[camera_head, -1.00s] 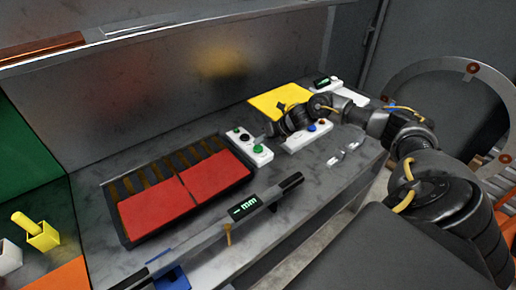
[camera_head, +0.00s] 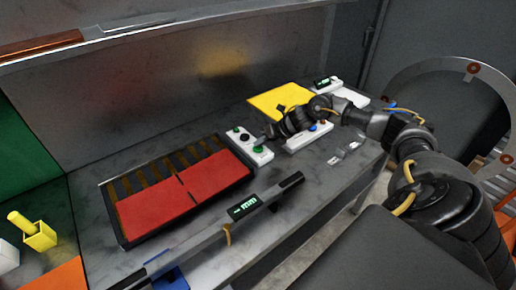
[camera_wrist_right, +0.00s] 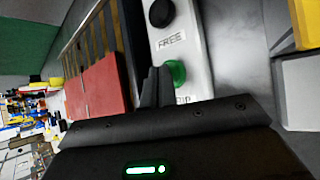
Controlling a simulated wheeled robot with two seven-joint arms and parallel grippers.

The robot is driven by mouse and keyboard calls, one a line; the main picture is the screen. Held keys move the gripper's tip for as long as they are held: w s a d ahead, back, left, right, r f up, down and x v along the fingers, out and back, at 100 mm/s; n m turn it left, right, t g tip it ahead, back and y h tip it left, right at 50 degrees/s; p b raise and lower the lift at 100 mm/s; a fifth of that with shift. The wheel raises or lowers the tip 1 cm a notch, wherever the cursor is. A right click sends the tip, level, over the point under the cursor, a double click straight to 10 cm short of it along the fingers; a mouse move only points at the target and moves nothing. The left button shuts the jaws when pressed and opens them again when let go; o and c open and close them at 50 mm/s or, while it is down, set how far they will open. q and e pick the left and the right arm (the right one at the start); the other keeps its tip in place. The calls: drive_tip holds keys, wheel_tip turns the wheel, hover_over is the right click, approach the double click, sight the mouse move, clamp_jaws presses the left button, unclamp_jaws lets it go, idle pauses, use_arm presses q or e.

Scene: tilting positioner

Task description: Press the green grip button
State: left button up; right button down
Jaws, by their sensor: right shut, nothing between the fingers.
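The green grip button (camera_head: 258,149) is at the near end of a white control box (camera_head: 265,158) on the grey bench. In the right wrist view the green button (camera_wrist_right: 177,72) stands next to the lettering "RIP", the rest of the label being hidden. My right gripper (camera_head: 263,139) is shut and empty, close beside the button. In the wrist view its fingertips (camera_wrist_right: 157,70) are just left of the button and overlap its edge; I cannot tell whether they touch it.
A black button (camera_wrist_right: 160,13) marked FREE is on the same box. A dark tray with red plates (camera_head: 155,213) lies left of it. A second white box with a blue button (camera_head: 312,127) and a yellow plate (camera_head: 275,101) are near my right arm. Clear clips (camera_head: 346,153) lie nearby.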

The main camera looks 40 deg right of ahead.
sight(261, 148)
drive_tip(key=shift+f, duration=0.3)
drive_tip(key=shift+r, duration=0.15)
idle(0.4)
drive_tip(key=shift+r, duration=0.8)
drive_tip(key=shift+p, duration=0.3)
drive_tip(key=shift+r+p, duration=1.6)
drive_tip(key=shift+r, duration=0.9)
